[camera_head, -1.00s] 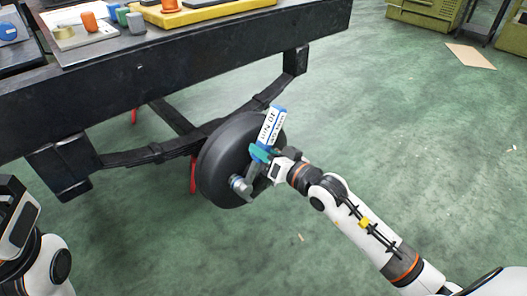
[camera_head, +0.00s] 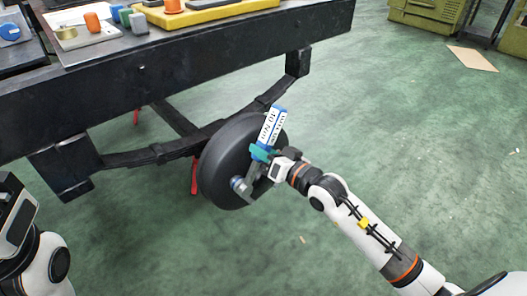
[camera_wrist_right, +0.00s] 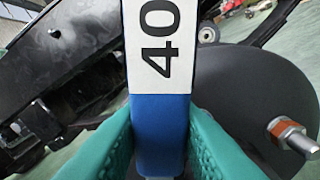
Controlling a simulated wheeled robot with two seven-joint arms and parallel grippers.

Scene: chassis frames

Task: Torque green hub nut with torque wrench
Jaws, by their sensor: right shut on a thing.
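My right gripper (camera_head: 262,153), with teal fingers, is shut on the torque wrench (camera_head: 271,127). The wrench has a blue and white handle that slants up to the right. Its label reads 40 in the right wrist view (camera_wrist_right: 158,40), where the teal fingers (camera_wrist_right: 160,150) hug the handle. My left gripper is out of view; only part of my left arm shows at the left edge.
The black chassis frame (camera_head: 180,85) runs above the hub. Its top carries a green block (camera_head: 124,17), an orange block (camera_head: 92,21), a grey block (camera_head: 138,23) and a yellow tray (camera_head: 215,12). A silver stud with an orange band (camera_wrist_right: 290,133) shows by the disc.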

